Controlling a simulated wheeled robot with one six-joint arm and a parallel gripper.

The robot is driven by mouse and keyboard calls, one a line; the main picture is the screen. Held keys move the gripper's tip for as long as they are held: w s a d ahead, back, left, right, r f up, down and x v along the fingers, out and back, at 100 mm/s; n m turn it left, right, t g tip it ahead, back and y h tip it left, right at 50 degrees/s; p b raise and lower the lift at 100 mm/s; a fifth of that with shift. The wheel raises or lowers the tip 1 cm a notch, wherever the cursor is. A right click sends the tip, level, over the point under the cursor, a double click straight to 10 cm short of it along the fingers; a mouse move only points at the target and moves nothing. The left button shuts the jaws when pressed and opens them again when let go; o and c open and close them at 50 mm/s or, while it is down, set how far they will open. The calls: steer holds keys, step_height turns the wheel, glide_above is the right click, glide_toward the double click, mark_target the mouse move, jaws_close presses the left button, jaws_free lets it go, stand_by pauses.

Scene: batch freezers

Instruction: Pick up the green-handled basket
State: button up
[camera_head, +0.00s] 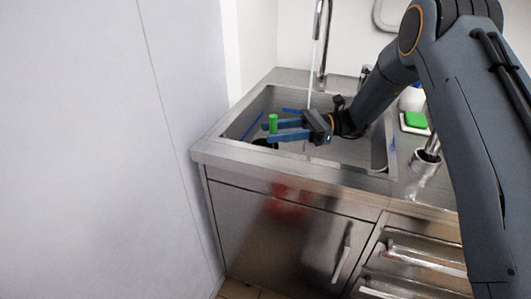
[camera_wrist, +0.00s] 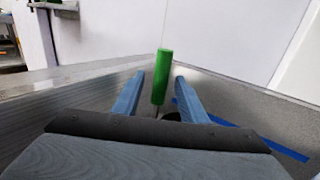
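The green handle (camera_head: 273,124) stands upright in the left part of the sink; it also shows in the wrist view (camera_wrist: 162,76). Below it, a dark round part of the basket (camera_head: 263,143) shows low in the sink, mostly hidden by my gripper. My gripper (camera_head: 268,131) reaches in from the right over the sink, its blue fingers pointing left. In the wrist view the fingers (camera_wrist: 157,92) are apart, with the green handle upright between their tips and a visible gap on each side.
The steel sink (camera_head: 228,147) has walls close around my gripper. A tall tap (camera_head: 321,45) stands behind it, with water running down. A white wall panel (camera_head: 130,150) is close on the left. A green sponge (camera_head: 416,120) lies on the right counter. Blue strips lie in the sink.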

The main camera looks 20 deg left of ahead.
steer(key=p+x, duration=0.1)
steer(key=x, duration=0.3)
steer(key=shift+s+a+r, duration=0.1)
steer(key=shift+s+a, duration=0.15)
steer(key=shift+a, duration=0.1)
jaws_close()
